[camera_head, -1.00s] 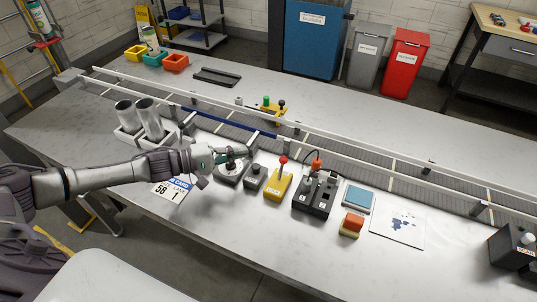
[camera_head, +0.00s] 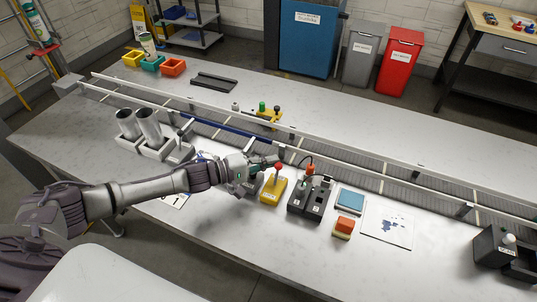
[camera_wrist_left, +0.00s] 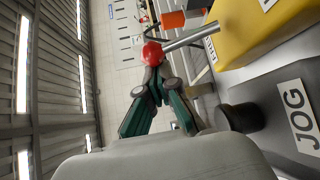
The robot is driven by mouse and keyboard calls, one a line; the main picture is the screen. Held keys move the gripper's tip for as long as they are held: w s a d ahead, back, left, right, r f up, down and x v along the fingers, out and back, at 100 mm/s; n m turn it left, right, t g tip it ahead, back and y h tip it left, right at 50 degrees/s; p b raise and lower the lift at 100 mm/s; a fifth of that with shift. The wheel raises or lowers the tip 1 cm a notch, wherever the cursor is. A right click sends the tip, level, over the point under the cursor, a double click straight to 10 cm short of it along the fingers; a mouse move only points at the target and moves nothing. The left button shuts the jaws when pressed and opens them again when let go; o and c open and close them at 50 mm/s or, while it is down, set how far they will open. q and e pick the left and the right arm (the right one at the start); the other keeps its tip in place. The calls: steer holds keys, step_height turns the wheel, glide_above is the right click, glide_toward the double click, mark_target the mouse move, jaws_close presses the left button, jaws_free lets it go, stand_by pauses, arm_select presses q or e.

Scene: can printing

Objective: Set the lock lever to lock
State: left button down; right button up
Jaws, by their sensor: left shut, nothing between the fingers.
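The lever is a metal rod with a red ball knob (camera_head: 279,166) on a yellow box (camera_head: 271,190) near the middle of the table. In the head view it stands roughly upright, leaning slightly right. My left gripper (camera_head: 274,160) is shut and empty just left of the knob. In the left wrist view the closed fingertips (camera_wrist_left: 153,68) appear right against or in front of the red knob (camera_wrist_left: 152,53); I cannot tell if they touch. The rod runs from the knob to the yellow box (camera_wrist_left: 250,30). The lever's markings are not readable. My right gripper is not in view.
A black box labelled JOG (camera_wrist_left: 297,118), with a black knob (camera_wrist_left: 241,117), is close to my left gripper. The conveyor (camera_head: 330,165) runs behind.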

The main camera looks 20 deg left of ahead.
arm_select(q)
steer(key=shift+w+f, duration=0.1)
stand_by(0.3)
steer(key=shift+s+b, duration=0.2)
steer(key=shift+b, duration=0.15)
